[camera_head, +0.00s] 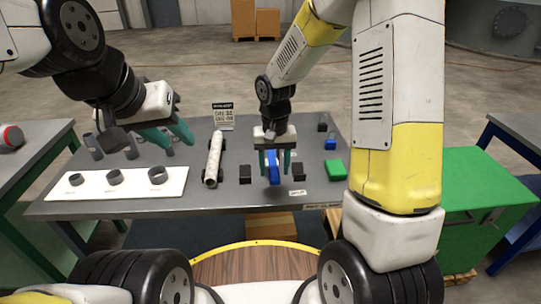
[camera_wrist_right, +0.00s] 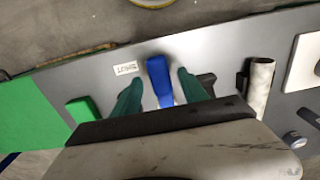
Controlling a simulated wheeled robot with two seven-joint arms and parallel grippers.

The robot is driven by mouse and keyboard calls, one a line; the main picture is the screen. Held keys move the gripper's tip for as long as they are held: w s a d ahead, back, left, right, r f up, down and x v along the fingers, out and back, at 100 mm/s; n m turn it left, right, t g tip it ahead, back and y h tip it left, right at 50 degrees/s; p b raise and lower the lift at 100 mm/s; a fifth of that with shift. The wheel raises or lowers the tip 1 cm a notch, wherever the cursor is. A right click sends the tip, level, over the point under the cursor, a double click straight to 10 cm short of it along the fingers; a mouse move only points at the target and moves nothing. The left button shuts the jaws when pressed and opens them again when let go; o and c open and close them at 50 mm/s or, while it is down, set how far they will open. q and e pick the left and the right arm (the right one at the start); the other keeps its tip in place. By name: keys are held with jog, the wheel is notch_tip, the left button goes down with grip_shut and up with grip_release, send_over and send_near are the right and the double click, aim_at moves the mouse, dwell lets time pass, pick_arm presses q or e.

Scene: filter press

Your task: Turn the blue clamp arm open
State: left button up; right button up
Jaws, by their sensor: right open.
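The blue clamp arm (camera_head: 273,168) stands near the front of the grey table, and in the right wrist view (camera_wrist_right: 159,78) it lies between my green fingers. My right gripper (camera_head: 274,172) is open, with one finger on each side of the blue clamp arm; in the wrist view (camera_wrist_right: 158,80) gaps show between it and the fingers. Whether either finger touches it lower down is hidden. My left gripper (camera_head: 170,136) is open and empty above the left part of the table, behind the white board.
A white cylinder (camera_head: 213,160) lies left of the clamp. Black blocks (camera_head: 245,174) flank the blue arm. A green block (camera_head: 333,170) and a small blue piece (camera_head: 330,145) sit to the right. A white board (camera_head: 118,185) with grey rings is at front left.

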jog(key=shift+f, duration=0.55)
jog(key=shift+c, duration=0.4)
grip_shut()
dwell(0.6)
